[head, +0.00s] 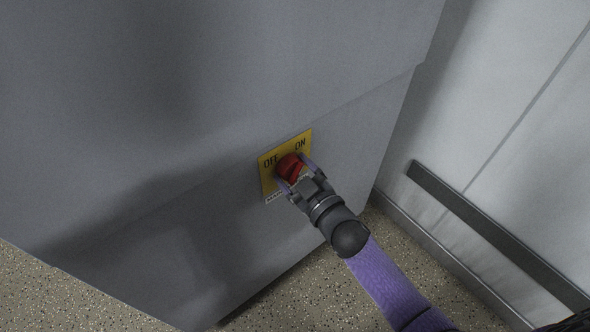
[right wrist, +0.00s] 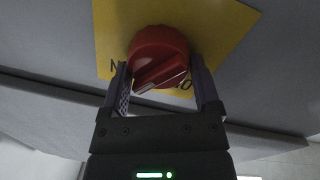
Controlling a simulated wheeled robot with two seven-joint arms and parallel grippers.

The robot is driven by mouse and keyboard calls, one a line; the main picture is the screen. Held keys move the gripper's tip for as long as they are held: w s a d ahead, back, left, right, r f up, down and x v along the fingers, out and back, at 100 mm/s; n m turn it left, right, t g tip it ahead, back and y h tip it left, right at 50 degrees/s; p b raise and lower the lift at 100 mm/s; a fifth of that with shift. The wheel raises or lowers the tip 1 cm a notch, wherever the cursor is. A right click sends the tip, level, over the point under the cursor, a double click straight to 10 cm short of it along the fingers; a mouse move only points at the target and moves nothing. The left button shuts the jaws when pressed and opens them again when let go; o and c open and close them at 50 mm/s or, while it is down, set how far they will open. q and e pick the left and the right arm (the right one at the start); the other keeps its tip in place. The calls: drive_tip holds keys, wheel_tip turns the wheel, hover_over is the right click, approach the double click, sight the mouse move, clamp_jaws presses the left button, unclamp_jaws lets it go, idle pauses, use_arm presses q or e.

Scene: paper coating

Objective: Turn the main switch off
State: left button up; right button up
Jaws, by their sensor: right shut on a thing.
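The main switch is a red rotary knob (head: 288,165) on a yellow plate (head: 267,180) fixed to the grey cabinet. The plate reads OFF at its upper left and ON at its upper right. My right gripper (head: 296,172) is shut on the knob, with one finger on each side. In the right wrist view the knob (right wrist: 158,50) sits between the fingers of the gripper (right wrist: 160,88), and its raised ridge runs slantwise. The fingers and knob hide part of the plate's lettering (right wrist: 232,25). I cannot tell for certain which mark the knob points to. My left gripper is not in view.
The grey cabinet face (head: 200,70) fills the left and middle. A white wall with a dark rail (head: 490,230) stands at the right. Speckled floor (head: 290,295) shows below, with open room in front of the cabinet.

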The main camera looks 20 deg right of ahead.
drive_tip(key=n, duration=0.3)
drive_tip(key=shift+f, duration=0.1)
drive_tip(key=n, duration=0.2)
drive_tip(key=shift+f+n, duration=0.1)
drive_tip(key=shift+n, duration=0.3)
drive_tip(key=n+y+b, duration=0.1)
drive_tip(key=n, duration=0.5)
drive_tip(key=shift+s+f+n, duration=0.1)
drive_tip(key=shift+f+n, duration=0.05)
drive_tip(key=shift+n, duration=0.15)
drive_tip(key=shift+n+b, duration=0.45)
drive_tip(key=shift+n, duration=1.35)
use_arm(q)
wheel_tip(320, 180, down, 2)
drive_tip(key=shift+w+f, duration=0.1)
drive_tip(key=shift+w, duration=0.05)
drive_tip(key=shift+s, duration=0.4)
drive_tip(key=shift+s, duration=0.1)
use_arm(e)
drive_tip(key=o, duration=1.1)
